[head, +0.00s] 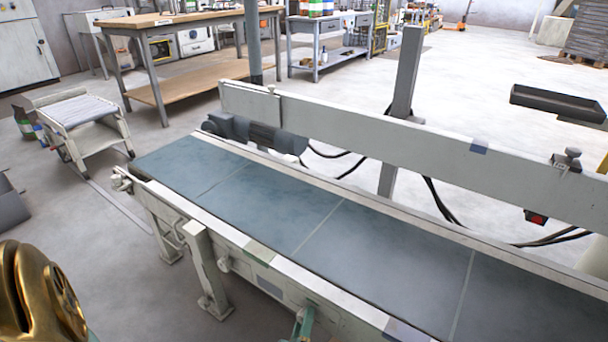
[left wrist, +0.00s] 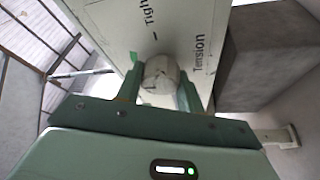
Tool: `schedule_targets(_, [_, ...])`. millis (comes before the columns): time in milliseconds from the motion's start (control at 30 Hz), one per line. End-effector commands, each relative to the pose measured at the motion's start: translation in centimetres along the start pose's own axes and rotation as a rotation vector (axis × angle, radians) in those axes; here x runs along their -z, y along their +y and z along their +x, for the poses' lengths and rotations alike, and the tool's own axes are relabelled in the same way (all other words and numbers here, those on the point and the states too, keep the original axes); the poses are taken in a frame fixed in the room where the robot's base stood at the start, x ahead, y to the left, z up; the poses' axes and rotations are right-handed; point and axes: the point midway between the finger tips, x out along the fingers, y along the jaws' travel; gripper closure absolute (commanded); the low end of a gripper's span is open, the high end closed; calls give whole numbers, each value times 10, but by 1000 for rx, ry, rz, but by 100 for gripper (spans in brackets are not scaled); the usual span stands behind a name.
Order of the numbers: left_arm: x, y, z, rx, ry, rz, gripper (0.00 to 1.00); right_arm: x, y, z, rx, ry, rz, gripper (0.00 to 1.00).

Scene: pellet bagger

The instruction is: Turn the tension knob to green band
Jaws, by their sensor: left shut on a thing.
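The tension knob (left wrist: 160,75) is a pale grey, rounded knob on a light panel (left wrist: 150,30) printed "Tension" and "Tigh...", the rest cut off. My left gripper (left wrist: 160,92) has its two green fingers on either side of the knob and is shut on it. A small green patch (left wrist: 133,54) shows on the panel just above and left of the knob. I cannot tell where the knob's pointer stands. In the head view only a bit of my left gripper (head: 303,324) shows at the bottom edge, by the conveyor's near side; the knob is hidden there. My right gripper is out of view.
The conveyor with a blue-grey belt (head: 285,215) crosses the head view, with a pale rail (head: 420,140) behind it. A support leg (head: 205,265) stands at its near side. Workbenches (head: 190,25) stand farther back.

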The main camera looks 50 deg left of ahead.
Motion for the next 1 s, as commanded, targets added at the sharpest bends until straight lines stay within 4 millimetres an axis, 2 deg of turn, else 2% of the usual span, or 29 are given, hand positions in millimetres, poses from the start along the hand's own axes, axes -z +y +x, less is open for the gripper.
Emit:
schedule_targets(167, [-2, -2, -3, 6, -8, 2, 86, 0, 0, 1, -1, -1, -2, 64])
schedule_targets(200, [-2, -2, -3, 6, -8, 2, 52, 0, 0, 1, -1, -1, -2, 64])
schedule_targets(233, [-2, -2, -3, 5, -7, 2, 43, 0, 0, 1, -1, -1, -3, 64])
schedule_targets(267, [-2, -2, -3, 5, -7, 1, 41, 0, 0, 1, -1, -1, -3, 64])
schedule_targets(533, [-1, -1, -2, 3, -3, 0, 41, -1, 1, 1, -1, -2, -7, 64])
schedule_targets(667, [-1, 0, -13, 3, -4, 1, 41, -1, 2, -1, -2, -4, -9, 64])
schedule_targets(767, [0, 0, -32, 4, -3, -2, 41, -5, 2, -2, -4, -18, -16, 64])
schedule_targets(1000, [-1, -2, -99, 7, -6, 0, 41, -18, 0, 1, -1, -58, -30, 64])
